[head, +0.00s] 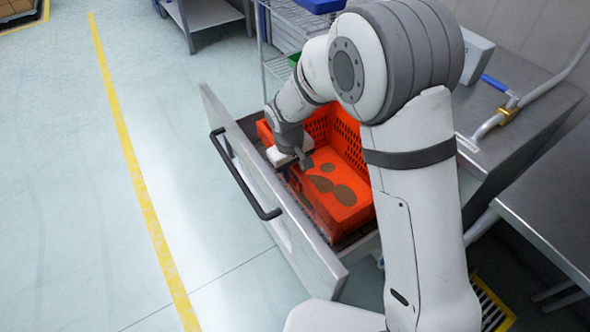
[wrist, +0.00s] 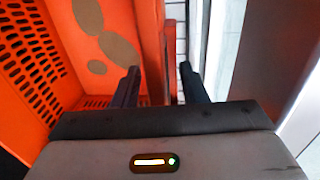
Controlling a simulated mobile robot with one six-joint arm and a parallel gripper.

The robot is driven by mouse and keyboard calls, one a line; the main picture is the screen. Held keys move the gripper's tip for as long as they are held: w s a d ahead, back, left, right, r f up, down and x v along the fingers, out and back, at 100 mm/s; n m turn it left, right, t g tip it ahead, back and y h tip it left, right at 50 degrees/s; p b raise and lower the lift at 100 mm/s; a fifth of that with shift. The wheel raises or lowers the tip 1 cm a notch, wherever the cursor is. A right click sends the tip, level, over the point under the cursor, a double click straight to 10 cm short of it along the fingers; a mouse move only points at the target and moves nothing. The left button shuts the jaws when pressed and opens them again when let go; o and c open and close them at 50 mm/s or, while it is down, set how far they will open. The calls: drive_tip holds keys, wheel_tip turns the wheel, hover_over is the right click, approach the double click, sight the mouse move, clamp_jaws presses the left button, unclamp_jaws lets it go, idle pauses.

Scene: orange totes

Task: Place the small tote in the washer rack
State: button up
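The orange tote (head: 348,165) sits in the open metal drawer of a counter unit, with slotted walls and brown oval patches on its inside. It also shows in the wrist view (wrist: 120,15), filling the left side. My gripper (head: 297,168) is down at the tote's left wall. In the wrist view, my gripper (wrist: 160,75) has its two dark fingers apart, with the tote's wall running between them. I see no clear grip on the wall. I cannot make out the washer rack for certain; a pale grid (wrist: 182,42) shows beside the tote.
The drawer front (head: 275,220) has a dark handle (head: 240,178) and stands close to my gripper's left. A steel counter (head: 535,165) with a pipe is at the right. A wire shelf (head: 275,66) stands behind. The floor at left is clear, with a yellow line.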

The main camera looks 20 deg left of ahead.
drive_tip(key=shift+r, duration=0.1)
wheel_tip(320, 180, up, 12)
drive_tip(key=s+d+r+m, duration=0.2)
drive_tip(key=d+r, duration=0.1)
drive_tip(key=d, duration=0.5)
drive_tip(key=s+d+r+m, duration=0.2)
drive_tip(key=d+r, duration=0.1)
drive_tip(key=d, duration=0.5)
drive_tip(key=s+d+r+m+t, duration=0.1)
drive_tip(key=s+d+m, duration=0.4)
drive_tip(key=s+d, duration=0.6)
drive_tip(key=d, duration=0.3)
drive_tip(key=shift+s+d+m+t+y, duration=0.3)
drive_tip(key=shift+s+d+y, duration=0.05)
drive_tip(key=shift+s+y, duration=0.05)
drive_tip(key=shift+p+v, duration=0.9)
drive_tip(key=shift+p, duration=0.1)
